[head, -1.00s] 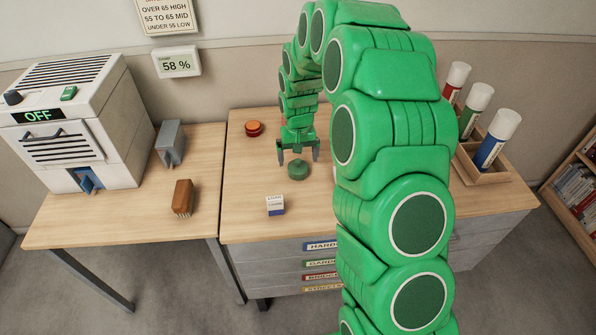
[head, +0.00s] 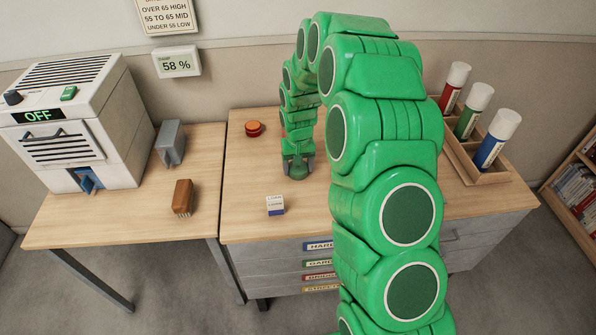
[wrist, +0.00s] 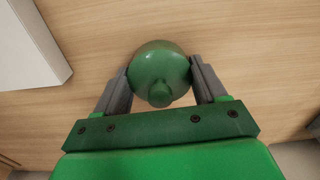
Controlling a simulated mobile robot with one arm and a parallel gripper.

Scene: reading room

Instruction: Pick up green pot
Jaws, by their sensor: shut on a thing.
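The green pot (head: 298,172) is a small round dark-green pot with a knob on top. It is on the wooden desk top (head: 255,160), partly hidden by my gripper in the head view. My gripper (head: 298,165) is down at it, with one grey finger on each side. In the wrist view, the pot (wrist: 160,68) lies between the fingertips of my gripper (wrist: 162,75), which is shut on its sides. I cannot tell whether the pot is lifted off the desk.
A small white-and-blue box (head: 275,205) stands in front of the pot. An orange-red round item (head: 254,128) is behind it to the left. A wooden rack (head: 480,174) with red, green and blue tubes is at the right. A brown brush (head: 183,197) lies on the left table.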

